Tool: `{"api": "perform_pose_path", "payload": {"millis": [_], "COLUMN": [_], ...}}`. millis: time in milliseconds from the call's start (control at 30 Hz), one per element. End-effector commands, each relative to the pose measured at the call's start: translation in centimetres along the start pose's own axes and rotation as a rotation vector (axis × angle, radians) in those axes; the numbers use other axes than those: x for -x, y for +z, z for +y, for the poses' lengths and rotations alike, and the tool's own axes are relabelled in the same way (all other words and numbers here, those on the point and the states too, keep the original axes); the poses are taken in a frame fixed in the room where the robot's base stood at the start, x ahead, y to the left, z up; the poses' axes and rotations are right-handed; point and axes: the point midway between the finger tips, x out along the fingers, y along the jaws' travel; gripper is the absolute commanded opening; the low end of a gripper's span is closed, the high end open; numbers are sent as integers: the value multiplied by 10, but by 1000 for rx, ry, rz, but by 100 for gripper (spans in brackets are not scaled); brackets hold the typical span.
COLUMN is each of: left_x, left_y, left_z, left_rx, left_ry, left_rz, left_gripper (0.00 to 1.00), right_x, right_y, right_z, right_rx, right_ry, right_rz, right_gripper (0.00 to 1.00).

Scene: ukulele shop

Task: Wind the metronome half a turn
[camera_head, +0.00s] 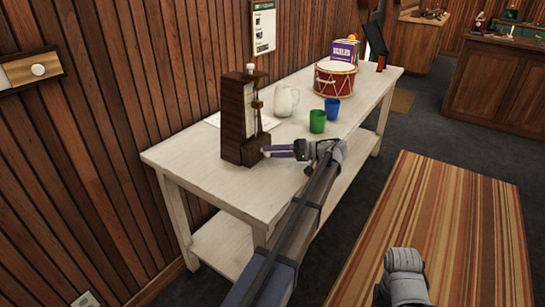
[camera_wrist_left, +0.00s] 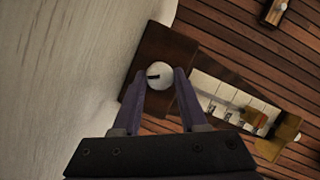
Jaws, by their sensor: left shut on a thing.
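The metronome (camera_head: 241,118) is a dark wooden upright case with a pale scale on its front, standing near the wall end of the white table (camera_head: 205,175). In the left wrist view its wooden body (camera_wrist_left: 160,50) shows with a round white knob (camera_wrist_left: 158,75) bearing a black mark. My left gripper (camera_head: 268,150) reaches in level at the metronome's lower side. In the wrist view its two purple fingers (camera_wrist_left: 160,88) are on either side of the knob and shut on it. My right gripper is out of view; only a grey part of my right arm shows at the bottom.
A white jug (camera_head: 286,101), a green cup (camera_head: 317,121), a blue cup (camera_head: 332,109) and a red drum (camera_head: 335,81) stand farther along the table. The wooden wall (camera_head: 85,130) is close on the left. A striped rug (camera_head: 440,230) covers open floor.

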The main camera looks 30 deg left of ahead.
Motion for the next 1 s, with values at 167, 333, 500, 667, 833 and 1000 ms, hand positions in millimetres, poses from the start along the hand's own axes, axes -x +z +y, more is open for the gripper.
{"api": "perform_pose_path", "payload": {"millis": [167, 333, 500, 667, 833, 1000], "left_x": [0, 0, 0, 0, 0, 0], "left_y": [3, 3, 3, 3, 2, 2], "left_z": [6, 7, 7, 6, 5, 5], "left_rx": [-145, -264, -356, -415, -450, -463], "left_ry": [-56, -104, -142, -166, -181, -187], "left_rz": [-3, -2, -2, -2, -1, -1], "left_gripper": [0, 0, 0, 0, 0, 0], "right_x": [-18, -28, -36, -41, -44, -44], "right_y": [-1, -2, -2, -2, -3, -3], "right_z": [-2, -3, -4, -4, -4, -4], "right_rx": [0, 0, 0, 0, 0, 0], "right_ry": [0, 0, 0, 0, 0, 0], "right_rz": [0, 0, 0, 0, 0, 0], "right_gripper": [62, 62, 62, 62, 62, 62]}}
